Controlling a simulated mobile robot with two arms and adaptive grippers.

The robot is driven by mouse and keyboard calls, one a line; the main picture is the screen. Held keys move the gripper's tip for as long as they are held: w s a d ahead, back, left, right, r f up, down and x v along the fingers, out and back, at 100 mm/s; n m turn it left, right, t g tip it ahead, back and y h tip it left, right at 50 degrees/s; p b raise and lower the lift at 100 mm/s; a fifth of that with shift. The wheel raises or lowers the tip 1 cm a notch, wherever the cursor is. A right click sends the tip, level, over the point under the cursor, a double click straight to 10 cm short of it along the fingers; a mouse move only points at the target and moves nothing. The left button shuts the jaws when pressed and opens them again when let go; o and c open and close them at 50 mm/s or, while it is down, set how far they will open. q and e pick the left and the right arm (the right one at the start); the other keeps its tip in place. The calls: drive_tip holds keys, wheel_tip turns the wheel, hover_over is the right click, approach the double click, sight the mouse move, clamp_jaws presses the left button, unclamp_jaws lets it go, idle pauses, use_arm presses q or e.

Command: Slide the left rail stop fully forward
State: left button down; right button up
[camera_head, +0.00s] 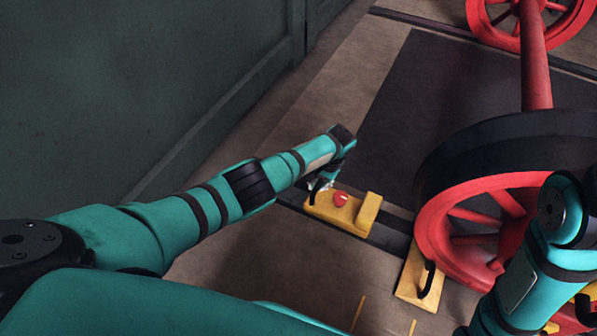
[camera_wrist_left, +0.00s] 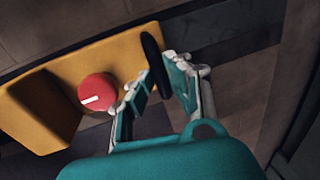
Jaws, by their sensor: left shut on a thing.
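The left rail stop (camera_head: 345,210) is a yellow block with a raised end, a red round knob and a black handle. It sits on the dark rail left of the red wheel in the head view. In the left wrist view the yellow block (camera_wrist_left: 60,85) fills the left side, with the red knob beside my fingers. My left gripper (camera_head: 319,184) is at the block's left end. In the left wrist view the gripper (camera_wrist_left: 158,88) is shut on the upright black handle (camera_wrist_left: 154,58). My right gripper is not in view; only part of my right arm shows.
A large red wheel with a dark rim (camera_head: 500,175) stands right of the stop, with a gap between them. Another yellow piece with a black handle (camera_head: 418,278) lies by the wheel's lower left. A dark green wall (camera_head: 130,90) runs along the left. Brown floor lies around the rail.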

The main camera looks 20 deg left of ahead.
sight(328, 200)
use_arm(q)
drive_tip(key=shift+s+d, duration=0.2)
drive_tip(key=shift+d, duration=1.6)
drive_tip(key=c, duration=1.3)
unclamp_jaws()
drive_tip(key=shift+w, duration=0.1)
drive_tip(key=shift+r, duration=0.55)
drive_tip(key=r, duration=0.3)
drive_tip(key=d+r, duration=0.1)
drive_tip(key=r, duration=0.3)
drive_tip(key=d+r, duration=0.1)
drive_tip(key=r, duration=0.2)
drive_tip(key=shift+d+r, duration=0.1)
drive_tip(key=shift+r, duration=0.2)
